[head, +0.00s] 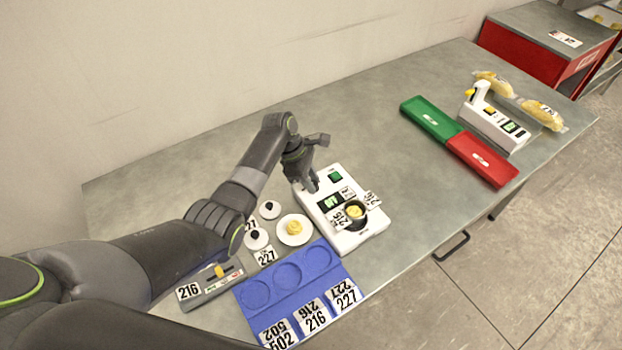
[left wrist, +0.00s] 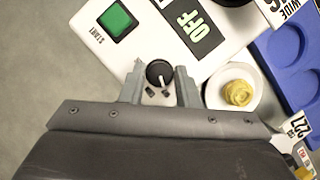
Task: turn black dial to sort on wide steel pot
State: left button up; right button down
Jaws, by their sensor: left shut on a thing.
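The black dial (left wrist: 158,73) sits on the white weighing device (head: 342,238), near a corner, with a white pointer line on top. My left gripper (left wrist: 160,88) has a finger on each side of it and is shut on it. In the head view my left gripper (head: 309,186) comes down at the device's far left corner and hides the dial. A round pot (head: 361,219) with yellow contents stands on the device among number tags. The device's display (left wrist: 190,30) reads OFF in the left wrist view. My right gripper is not in view.
A green button (head: 335,177) is near the dial. A white dish (head: 294,241) with something yellow, two black-knobbed white discs, a grey slider panel (head: 212,285) and a blue tray (head: 257,295) lie close by. Green and red trays (head: 481,160) and another device are farther right. Between is bare table.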

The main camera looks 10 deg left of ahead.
pick_arm(q)
jog(key=m+g, duration=0.1)
jog(key=m, duration=0.2)
jog(key=shift+w, duration=0.15)
jog(key=m+b, duration=0.1)
jog(key=m+g+b, duration=0.1)
jog(key=m, duration=0.1)
jog(key=shift+w+f+m+g+y, duration=0.1)
jog(key=shift+m+g+y, duration=0.2)
jog(key=m+y+b, duration=0.1)
jog(key=m+b, duration=0.1)
jog(key=m, duration=0.1)
jog(key=m+g+y+b, duration=0.1)
jog(key=m+b, duration=0.1)
jog(key=m, duration=0.1)
jog(key=shift+w+d, duration=0.1)
jog(key=shift+d, duration=0.05)
jog(key=m+b, duration=0.2)
jog(key=shift+d+m+g+y, duration=0.1)
jog(key=shift+m+g+y, duration=0.2)
jog(key=shift+m+y, duration=0.1)
jog(key=shift+m+y+b, duration=0.4)
jog(key=shift+m, duration=0.7)
